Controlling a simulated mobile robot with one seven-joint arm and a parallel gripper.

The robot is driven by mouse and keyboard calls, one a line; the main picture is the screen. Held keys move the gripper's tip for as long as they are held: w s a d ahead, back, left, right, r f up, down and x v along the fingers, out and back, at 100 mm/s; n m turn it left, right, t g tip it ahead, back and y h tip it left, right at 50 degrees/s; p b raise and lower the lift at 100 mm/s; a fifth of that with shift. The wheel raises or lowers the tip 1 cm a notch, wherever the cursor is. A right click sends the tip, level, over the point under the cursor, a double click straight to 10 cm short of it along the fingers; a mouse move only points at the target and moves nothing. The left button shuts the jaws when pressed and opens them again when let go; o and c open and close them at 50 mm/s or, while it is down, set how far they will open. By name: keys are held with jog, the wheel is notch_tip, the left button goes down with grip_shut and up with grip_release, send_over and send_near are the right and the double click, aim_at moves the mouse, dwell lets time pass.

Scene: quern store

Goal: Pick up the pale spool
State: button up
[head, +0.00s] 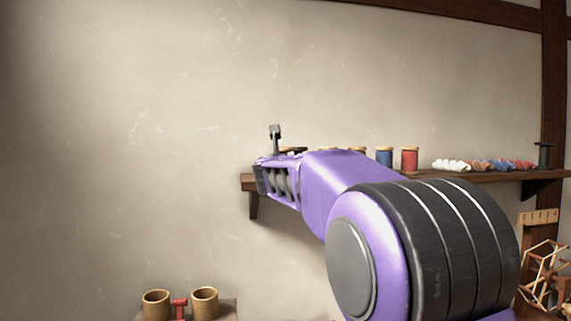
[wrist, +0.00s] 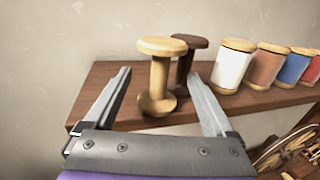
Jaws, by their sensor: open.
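The pale spool (wrist: 160,80) is bare light wood with a wide top and base. It stands upright near the left end of the shelf (wrist: 110,88) in the wrist view. My gripper (wrist: 159,73) is open, one finger to each side of the pale spool in that picture. I see no contact, and cannot tell how deep the spool sits between the fingers. In the head view my gripper (head: 264,178) is at the shelf's left end, and my arm hides the pale spool there.
A dark brown spool (wrist: 187,58) stands close behind the pale one. To the right are spools of white (wrist: 233,65), brown (wrist: 266,66), blue (wrist: 294,66) and red (head: 409,160) thread. Small skeins (head: 490,165) lie further right. Two wooden cups (head: 205,303) stand lower left.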

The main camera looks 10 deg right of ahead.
jog(key=shift+s, duration=0.1)
grip_shut()
dwell(0.3)
jog(key=shift+r, duration=0.1)
notch_tip(320, 180, up, 28)
jog(key=p, duration=1)
jog(key=shift+f, duration=0.25)
